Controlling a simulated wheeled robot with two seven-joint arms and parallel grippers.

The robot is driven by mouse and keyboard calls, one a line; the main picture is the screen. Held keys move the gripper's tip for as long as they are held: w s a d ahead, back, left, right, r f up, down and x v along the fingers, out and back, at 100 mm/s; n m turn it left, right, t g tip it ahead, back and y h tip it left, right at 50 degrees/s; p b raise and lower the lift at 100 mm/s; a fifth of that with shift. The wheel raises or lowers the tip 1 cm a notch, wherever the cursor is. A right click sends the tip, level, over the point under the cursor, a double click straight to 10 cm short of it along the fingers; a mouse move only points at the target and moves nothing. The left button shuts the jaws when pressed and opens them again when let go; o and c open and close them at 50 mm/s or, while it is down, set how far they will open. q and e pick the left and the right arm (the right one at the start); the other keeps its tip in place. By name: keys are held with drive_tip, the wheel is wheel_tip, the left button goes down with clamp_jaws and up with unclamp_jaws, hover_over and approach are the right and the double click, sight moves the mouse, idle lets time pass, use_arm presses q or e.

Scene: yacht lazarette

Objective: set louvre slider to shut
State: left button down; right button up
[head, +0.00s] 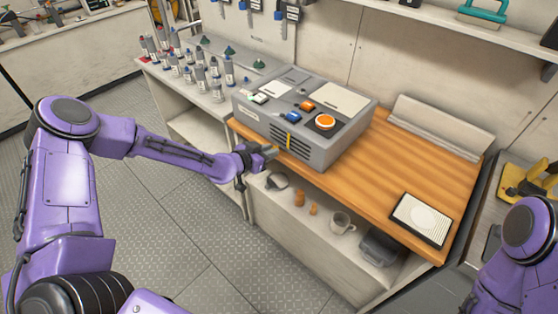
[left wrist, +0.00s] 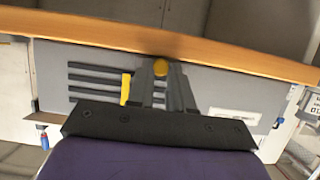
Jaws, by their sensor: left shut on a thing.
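The grey box (head: 318,150) stands on the wooden bench top and has dark louvre slots in its front face. The slots (left wrist: 93,83) show at left in the left wrist view, with a yellow upright strip (left wrist: 125,88) at their end. A round yellow slider knob (left wrist: 160,67) sits between my left fingertips, beside that strip. My left gripper (head: 272,151) is at the box's front face, shut on the knob. In the head view the fingers hide the knob, and the yellow strip (head: 289,141) shows just right of them. My right gripper is out of view.
Several bottles stand on the left counter. A mug (head: 340,222) sits on the shelf below. A framed striped panel (head: 421,219) lies on the bench at right.

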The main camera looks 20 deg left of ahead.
use_arm(q)
drive_tip(key=c, duration=1)
unclamp_jaws()
drive_tip(key=p+v, duration=0.1)
drive_tip(key=v, duration=0.9)
drive_tip(key=shift+s+r+p, duration=0.2)
drive_tip(key=shift+s+p, duration=0.05)
drive_tip(key=shift+p, duration=0.1)
